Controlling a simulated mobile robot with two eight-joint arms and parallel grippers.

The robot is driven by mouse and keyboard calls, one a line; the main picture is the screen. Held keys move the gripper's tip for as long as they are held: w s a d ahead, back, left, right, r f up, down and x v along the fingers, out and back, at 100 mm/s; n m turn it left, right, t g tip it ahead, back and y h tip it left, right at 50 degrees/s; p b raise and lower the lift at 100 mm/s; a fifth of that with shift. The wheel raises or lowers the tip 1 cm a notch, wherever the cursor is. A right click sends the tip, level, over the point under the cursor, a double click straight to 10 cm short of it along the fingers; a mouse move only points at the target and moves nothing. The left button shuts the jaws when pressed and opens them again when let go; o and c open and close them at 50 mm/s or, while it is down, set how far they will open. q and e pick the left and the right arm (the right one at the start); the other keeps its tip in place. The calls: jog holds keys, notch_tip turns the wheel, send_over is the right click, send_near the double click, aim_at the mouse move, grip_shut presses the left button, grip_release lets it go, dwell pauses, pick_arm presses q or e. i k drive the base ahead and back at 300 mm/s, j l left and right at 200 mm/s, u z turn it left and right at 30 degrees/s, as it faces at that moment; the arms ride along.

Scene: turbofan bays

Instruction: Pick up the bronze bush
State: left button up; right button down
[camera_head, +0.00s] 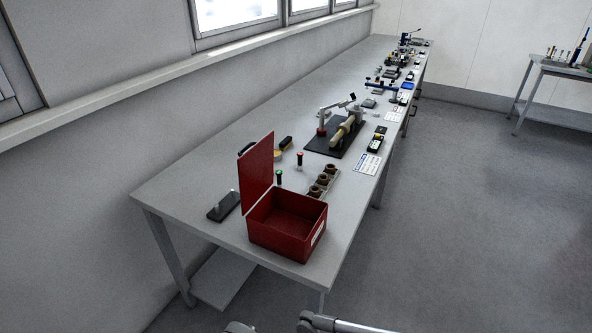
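Three small brown, ring-like pieces (323,179) sit in a row in a narrow grey holder (335,184) on the long bench, just behind the open red box. They look like bushes, but they are too small to tell which one is bronze. Neither of my grippers shows. Only grey parts of my own arm come in at the bottom edge, well in front of the bench and apart from everything on it.
The red box (262,240) stands empty at the near end of the grey bench (180,190), its lid (257,172) raised on the left. A black plate with a post (223,207) lies left of it. A black-based fixture (322,146) stands farther back. The floor on the right is clear.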

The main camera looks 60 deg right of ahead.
aim_at(330, 170)
jog(key=i+z, duration=0.15)
jog(key=z, duration=0.25)
jog(key=i+j+z, duration=0.1)
jog(key=z, duration=0.3)
jog(key=i+j+z, duration=0.15)
jog(key=z, duration=0.25)
jog(key=i+j+z, duration=0.15)
jog(key=z, duration=0.2)
jog(key=i+j+z, duration=0.15)
jog(key=z, duration=0.3)
jog(key=i+j+z, duration=0.15)
jog(key=z, duration=0.3)
jog(key=i+j+z, duration=0.1)
jog(key=j+z, duration=0.35)
jog(key=i+j+z, duration=0.15)
jog(key=j+z, duration=0.45)
jog(key=j, duration=0.15)
jog(key=i, duration=0.35)
jog(key=l+u, duration=0.25)
jog(key=k+l+u, duration=0.2)
jog(key=l+u, duration=0.45)
jog(key=k+l+u, duration=0.15)
jog(key=u, duration=0.3)
jog(key=i+j, duration=0.1)
jog(key=i, duration=0.25)
jog(key=i+j+u, duration=0.1)
jog(key=i, duration=0.3)
